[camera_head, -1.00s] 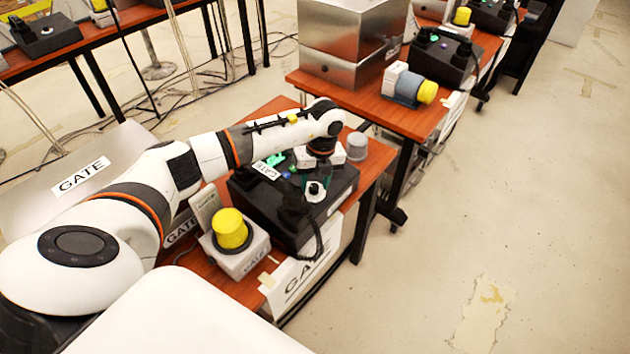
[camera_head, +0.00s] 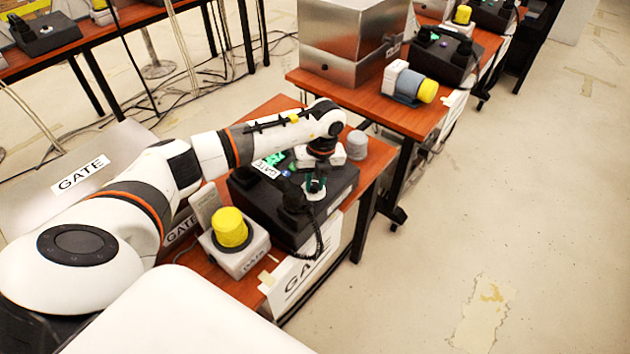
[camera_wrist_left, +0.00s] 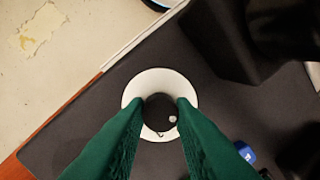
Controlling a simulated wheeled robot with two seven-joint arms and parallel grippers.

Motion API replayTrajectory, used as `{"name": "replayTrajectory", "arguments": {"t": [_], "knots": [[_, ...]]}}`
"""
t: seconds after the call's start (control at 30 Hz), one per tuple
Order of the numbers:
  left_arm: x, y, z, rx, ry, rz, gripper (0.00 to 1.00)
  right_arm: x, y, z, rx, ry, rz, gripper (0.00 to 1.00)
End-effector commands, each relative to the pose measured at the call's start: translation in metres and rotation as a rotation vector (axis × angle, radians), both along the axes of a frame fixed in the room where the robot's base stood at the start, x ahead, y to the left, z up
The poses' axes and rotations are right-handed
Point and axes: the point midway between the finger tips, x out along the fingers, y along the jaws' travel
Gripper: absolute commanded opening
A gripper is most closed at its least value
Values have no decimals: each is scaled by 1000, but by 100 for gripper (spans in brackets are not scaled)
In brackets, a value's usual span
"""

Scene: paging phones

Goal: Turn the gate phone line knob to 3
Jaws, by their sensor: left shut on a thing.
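The gate phone (camera_head: 255,205) is a dark box with a handset, on the wooden table in front of me. Its line knob (camera_wrist_left: 160,110) is a small black knob with a pale dot, on a white round dial (camera_wrist_left: 150,78). My left gripper (camera_wrist_left: 160,102) has green fingers that come down on both sides of the knob and are shut on it. In the head view the left gripper (camera_head: 316,184) reaches down over the white dial at the phone's right part. The dial's numbers cannot be read. My right gripper is not in view.
A yellow-capped white box (camera_head: 231,230) stands left of the phone. A grey cylinder (camera_head: 357,146) stands at the table's far right. The phone's handset (camera_head: 294,198) and coiled cord are close to the left gripper. Open floor lies to the right.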

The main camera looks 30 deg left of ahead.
Motion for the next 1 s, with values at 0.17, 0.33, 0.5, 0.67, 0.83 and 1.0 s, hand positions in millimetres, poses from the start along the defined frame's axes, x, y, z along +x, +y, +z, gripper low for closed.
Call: {"name": "replayTrajectory", "arguments": {"t": [0.17, 0.33, 0.5, 0.67, 0.83, 1.0], "knots": [[1, 0, 0, 3, 16, -110, 0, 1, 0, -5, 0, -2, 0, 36], [1, 0, -1, 5, 40, -258, 0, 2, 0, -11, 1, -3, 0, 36], [1, -1, -1, 8, 64, -419, 0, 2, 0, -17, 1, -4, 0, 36], [2, -2, -1, 9, 86, -570, 0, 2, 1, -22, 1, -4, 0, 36], [2, -2, -1, 11, 112, -729, 0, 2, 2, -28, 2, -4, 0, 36], [1, -3, -1, 14, 137, -888, 0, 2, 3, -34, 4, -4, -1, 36]]}}
